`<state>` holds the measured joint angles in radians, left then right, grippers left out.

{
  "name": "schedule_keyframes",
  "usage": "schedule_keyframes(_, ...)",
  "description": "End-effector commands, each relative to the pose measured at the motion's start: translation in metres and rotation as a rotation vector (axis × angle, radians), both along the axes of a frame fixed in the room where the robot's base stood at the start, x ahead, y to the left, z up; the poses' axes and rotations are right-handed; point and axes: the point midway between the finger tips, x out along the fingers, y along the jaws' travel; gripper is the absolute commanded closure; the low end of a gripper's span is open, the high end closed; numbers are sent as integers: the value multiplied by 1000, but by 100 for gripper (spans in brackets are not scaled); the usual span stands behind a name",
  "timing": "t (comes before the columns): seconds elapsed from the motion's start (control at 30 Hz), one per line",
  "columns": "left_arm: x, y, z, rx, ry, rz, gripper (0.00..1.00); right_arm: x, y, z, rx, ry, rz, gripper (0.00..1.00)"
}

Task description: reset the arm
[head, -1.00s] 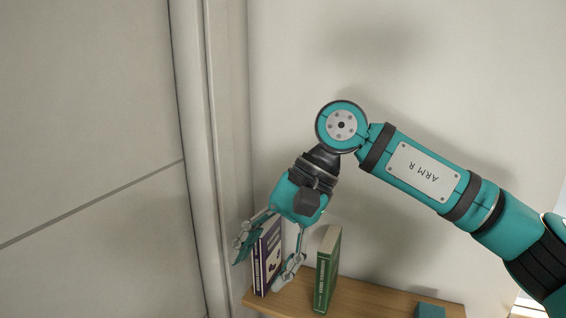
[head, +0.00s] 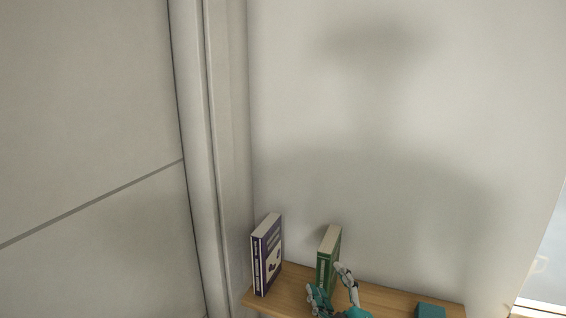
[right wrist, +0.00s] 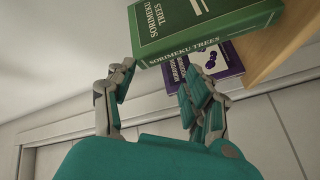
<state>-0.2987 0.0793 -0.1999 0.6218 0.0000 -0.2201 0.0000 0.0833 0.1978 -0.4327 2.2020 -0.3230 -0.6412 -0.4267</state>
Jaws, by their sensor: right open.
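My right gripper (head: 332,287) shows low in the head view, in front of the wooden shelf. Its fingers are open with nothing between them. In the right wrist view the open right gripper (right wrist: 152,95) has its fingertips near the green book (right wrist: 205,28); I cannot tell whether they touch it. The green book (head: 328,254) stands upright on the shelf in the head view, its lower part hidden by the gripper. The left gripper is in neither current view.
A purple book (head: 267,256) stands at the shelf's left end, and it also shows in the right wrist view (right wrist: 228,62). The wooden shelf (head: 388,297) holds a small teal item (head: 430,310) on the right. A wall (head: 380,150) rises behind. A window edge is at right.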

Motion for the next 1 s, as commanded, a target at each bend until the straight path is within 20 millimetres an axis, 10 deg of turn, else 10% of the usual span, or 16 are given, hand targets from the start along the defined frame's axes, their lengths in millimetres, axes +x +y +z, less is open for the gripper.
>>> schedule_keyframes(0.1,0,0,0,0,-1,0,60,-34,-37,-82,150,331,-115,48)
schedule_keyframes(0.3,0,0,0,0,-1,0,60,-119,-80,-181,338,785,-313,48)
schedule_keyframes(0.77,-1,0,0,0,1,0,60,-277,-115,-257,504,1330,-623,48)
schedule_keyframes(1.0,-4,0,-14,1,6,0,60,-268,-113,-333,495,1368,-638,48)
